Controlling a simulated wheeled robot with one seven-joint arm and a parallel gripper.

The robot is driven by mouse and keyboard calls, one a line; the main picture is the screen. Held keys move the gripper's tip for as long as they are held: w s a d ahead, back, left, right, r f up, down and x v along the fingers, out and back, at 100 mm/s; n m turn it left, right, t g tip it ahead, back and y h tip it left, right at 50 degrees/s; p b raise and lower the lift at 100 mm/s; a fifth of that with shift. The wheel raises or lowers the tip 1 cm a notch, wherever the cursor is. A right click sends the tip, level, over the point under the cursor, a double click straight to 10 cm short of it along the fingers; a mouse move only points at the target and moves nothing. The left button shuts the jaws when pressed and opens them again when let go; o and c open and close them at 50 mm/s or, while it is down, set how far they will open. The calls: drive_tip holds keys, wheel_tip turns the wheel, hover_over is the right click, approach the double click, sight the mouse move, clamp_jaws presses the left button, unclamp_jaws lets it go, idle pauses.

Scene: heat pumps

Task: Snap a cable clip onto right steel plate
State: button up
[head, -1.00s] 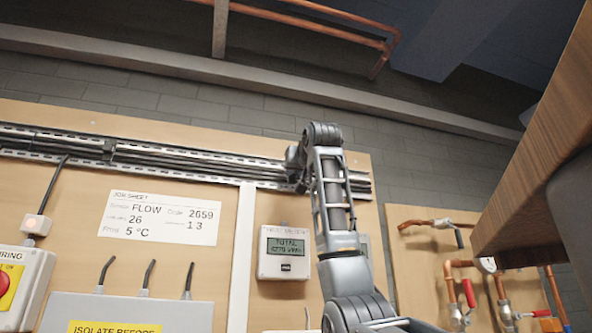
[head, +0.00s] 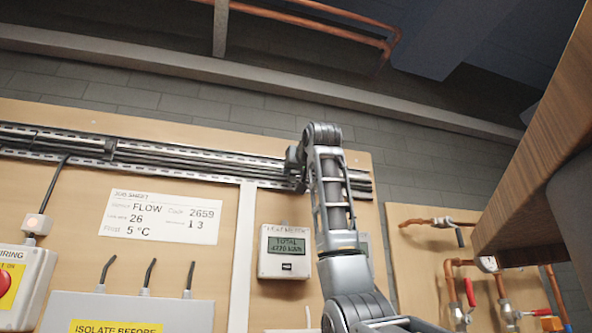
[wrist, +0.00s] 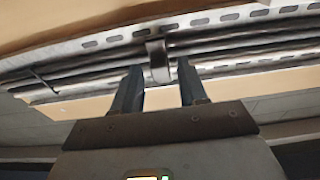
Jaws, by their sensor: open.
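A grey cable clip (wrist: 158,62) shows in the wrist view across the dark cables, beside a slotted steel plate (wrist: 120,40). My gripper (wrist: 155,72) is open, with one finger on each side of the clip. I cannot tell whether the fingers touch it or whether it is fully seated. In the head view my gripper (head: 294,165) is at the right part of the cable run, mostly hidden behind my arm. The slotted steel strip (head: 215,177) runs along the board there. Another clip-like piece (head: 110,149) sits farther left on the run.
A job sheet (head: 160,216) and a heat meter (head: 285,250) are on the wooden board below the run. A grey isolator box (head: 130,308) and a red switch (head: 8,284) are lower left. A wooden edge (head: 535,130) and copper pipework (head: 450,285) are at right.

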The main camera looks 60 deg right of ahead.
drive_tip(key=r+b+v, duration=0.2)
drive_tip(key=b+v, duration=0.3)
drive_tip(key=v, duration=0.9)
drive_tip(key=shift+b, duration=0.3)
idle(0.5)
drive_tip(key=shift+s+a, duration=0.1)
drive_tip(key=shift+s, duration=0.05)
idle(0.4)
